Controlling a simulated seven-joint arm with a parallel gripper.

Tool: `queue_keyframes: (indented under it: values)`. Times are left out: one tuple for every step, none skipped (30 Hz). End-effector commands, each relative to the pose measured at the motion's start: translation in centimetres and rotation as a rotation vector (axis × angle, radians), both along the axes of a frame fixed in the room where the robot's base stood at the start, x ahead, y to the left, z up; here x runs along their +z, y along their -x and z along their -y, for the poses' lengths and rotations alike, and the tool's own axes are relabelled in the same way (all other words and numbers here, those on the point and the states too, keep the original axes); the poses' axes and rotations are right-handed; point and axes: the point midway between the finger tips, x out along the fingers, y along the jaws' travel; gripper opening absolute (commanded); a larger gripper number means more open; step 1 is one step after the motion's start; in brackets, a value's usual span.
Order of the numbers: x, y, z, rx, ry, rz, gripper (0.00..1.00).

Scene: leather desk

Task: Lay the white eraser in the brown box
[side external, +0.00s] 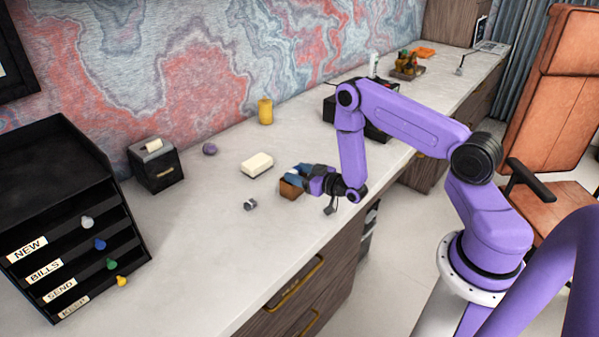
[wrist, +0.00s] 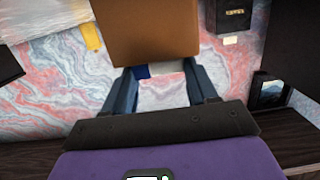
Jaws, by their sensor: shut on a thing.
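My gripper is shut on a small white piece with a blue part, which I take for the white eraser (wrist: 168,67). It spans the gap between the two fingers and is mostly hidden behind the box. In the side view I cannot make out the eraser's outline; whether it touches the box I cannot tell.
A cream-white block (side external: 257,165) lies left of the box, with a small grey item (side external: 250,204) nearby. A yellow cylinder (side external: 265,111), a purple ball (side external: 209,149), a black paper-holder (side external: 155,166) and a black letter tray (side external: 70,215) stand farther off.

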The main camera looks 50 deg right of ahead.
Motion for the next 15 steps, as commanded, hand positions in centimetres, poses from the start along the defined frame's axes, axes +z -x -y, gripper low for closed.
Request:
queue_keyframes:
  values:
    - [0.01,-0.01,0.0,0.0,0.0,0.001,0.28]
    - [0.01,-0.01,0.0,0.0,0.0,0.001,0.28]
    - [0.02,-0.01,0.0,0.0,0.0,0.0,0.28]
    - [0.02,-0.01,0.0,0.0,0.0,0.0,0.28]
    - [0.02,-0.01,0.0,0.0,0.0,0.0,0.28]
    - [0.02,-0.01,0.0,0.0,0.0,0.0,0.28]
    - [0.02,-0.01,0.0,0.0,0.0,0.0,0.28]
    - [0.02,-0.01,0.0,0.0,0.0,0.0,0.28]
    - [0.02,-0.01,0.0,0.0,0.0,0.0,0.28]
    - [0.02,-0.01,0.0,0.0,0.0,0.0,0.61]
    - [0.02,-0.01,0.0,0.0,0.0,0.0,0.7]
    - [0.02,0.0,0.0,0.0,0.0,0.0,0.84]
    - [0.02,0.0,0.0,0.0,0.0,0.0,0.87]
    - [0.02,0.0,0.0,0.0,0.0,0.0,0.87]
    - [0.02,0.0,0.0,0.0,0.0,0.0,0.87]
